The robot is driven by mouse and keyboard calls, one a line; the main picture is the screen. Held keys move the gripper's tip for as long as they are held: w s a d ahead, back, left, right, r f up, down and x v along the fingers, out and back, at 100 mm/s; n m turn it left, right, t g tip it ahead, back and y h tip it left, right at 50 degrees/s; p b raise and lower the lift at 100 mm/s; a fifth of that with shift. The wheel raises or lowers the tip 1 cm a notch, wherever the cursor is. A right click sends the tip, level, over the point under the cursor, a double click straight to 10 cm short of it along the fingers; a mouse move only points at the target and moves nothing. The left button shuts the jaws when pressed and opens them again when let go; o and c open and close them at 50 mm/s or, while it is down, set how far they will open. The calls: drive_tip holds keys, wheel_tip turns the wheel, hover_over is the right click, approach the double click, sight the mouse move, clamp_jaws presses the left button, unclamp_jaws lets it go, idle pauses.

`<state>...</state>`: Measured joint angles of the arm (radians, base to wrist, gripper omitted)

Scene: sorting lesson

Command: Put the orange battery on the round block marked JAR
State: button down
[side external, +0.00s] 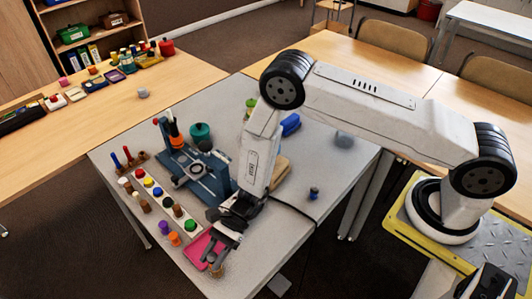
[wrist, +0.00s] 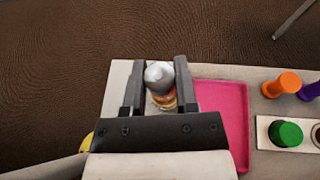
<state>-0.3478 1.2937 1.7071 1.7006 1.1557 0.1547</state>
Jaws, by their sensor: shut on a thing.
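My gripper (wrist: 158,66) is shut on a small upright cylinder with a silver-white top and an orange-copper body, which looks like the orange battery (wrist: 158,76). In the side external view my gripper (side external: 217,261) is low at the table's near edge, beside the pink tray. A brownish round end (side external: 217,271) shows below the fingers there; I cannot tell whether it is the battery or a block under it. No JAR marking can be read in either view, so I cannot tell which block bears it.
The pink tray (wrist: 225,112) lies just right of my gripper in the wrist view. An orange peg (wrist: 282,84) and a green knob (wrist: 286,133) stand further right. A blue fixture (side external: 195,168) stands behind. A small blue item (side external: 314,193) sits on open tabletop.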

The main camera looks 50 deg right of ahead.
drive_tip(key=shift+f, duration=0.2)
drive_tip(key=shift+c, duration=1.9)
unclamp_jaws()
drive_tip(key=shift+r, duration=0.1)
drive_tip(key=v, duration=1.2)
